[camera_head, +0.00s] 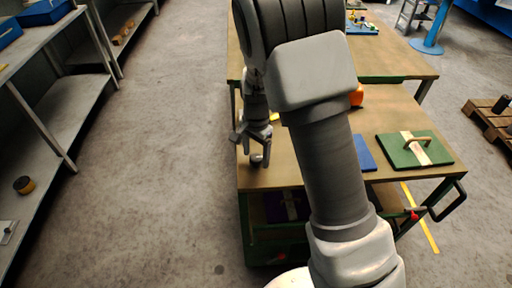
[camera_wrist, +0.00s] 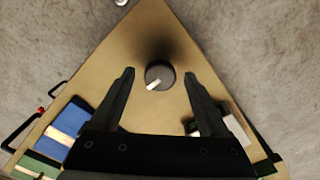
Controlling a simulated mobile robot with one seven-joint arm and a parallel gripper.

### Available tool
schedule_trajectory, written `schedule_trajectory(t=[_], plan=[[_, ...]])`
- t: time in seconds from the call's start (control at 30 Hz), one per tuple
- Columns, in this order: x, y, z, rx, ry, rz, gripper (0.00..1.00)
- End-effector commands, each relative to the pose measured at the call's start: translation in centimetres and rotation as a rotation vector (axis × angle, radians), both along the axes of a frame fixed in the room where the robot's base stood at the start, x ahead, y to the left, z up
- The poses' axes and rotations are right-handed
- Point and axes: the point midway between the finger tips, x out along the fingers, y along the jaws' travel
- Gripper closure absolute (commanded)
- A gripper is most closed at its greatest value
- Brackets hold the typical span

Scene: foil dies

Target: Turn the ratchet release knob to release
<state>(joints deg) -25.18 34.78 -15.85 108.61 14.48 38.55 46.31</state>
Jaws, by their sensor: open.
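The ratchet release knob (camera_wrist: 159,76) is a round dark grey knob with a pale pointer in the wrist view. The pointer slants toward the lower left. The knob is near a corner of the tan tabletop (camera_wrist: 150,30). My gripper (camera_wrist: 160,74) is open, with one dark finger on each side of the knob and visible gaps between. In the head view my gripper (camera_head: 256,148) is above the table's left front corner, and the knob (camera_head: 256,159) shows just below the fingers. I cannot tell the height of the fingertips above the table.
An orange object (camera_head: 357,95) is partly behind my arm. A white block (camera_wrist: 233,119) is near the right finger. Grey shelving (camera_head: 60,95) stands left across open floor.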

Motion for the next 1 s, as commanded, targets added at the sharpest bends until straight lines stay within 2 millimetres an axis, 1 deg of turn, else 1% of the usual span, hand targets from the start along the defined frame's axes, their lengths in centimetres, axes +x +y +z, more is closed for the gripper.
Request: schedule_trajectory(t=[0.07,0.17,0.27,0.6,0.7,0.83,0.9,1.0], plan=[[0.1,0.0,0.5,0.001,-0.002,0.001,0.21],[0.1,0.1,1.9,0.002,-0.004,0.001,0.21],[0.1,0.1,4.0,0.003,-0.006,0.001,0.21],[0.1,0.0,12.4,0.001,-0.006,0.0,0.21],[0.1,0.0,14.4,0.003,-0.006,0.0,0.21],[0.1,0.0,16.2,0.001,-0.003,0.0,0.21],[0.1,0.0,16.8,0.001,-0.004,0.0,0.21],[0.0,0.0,17.3,0.0,-0.001,-0.001,0.21]])
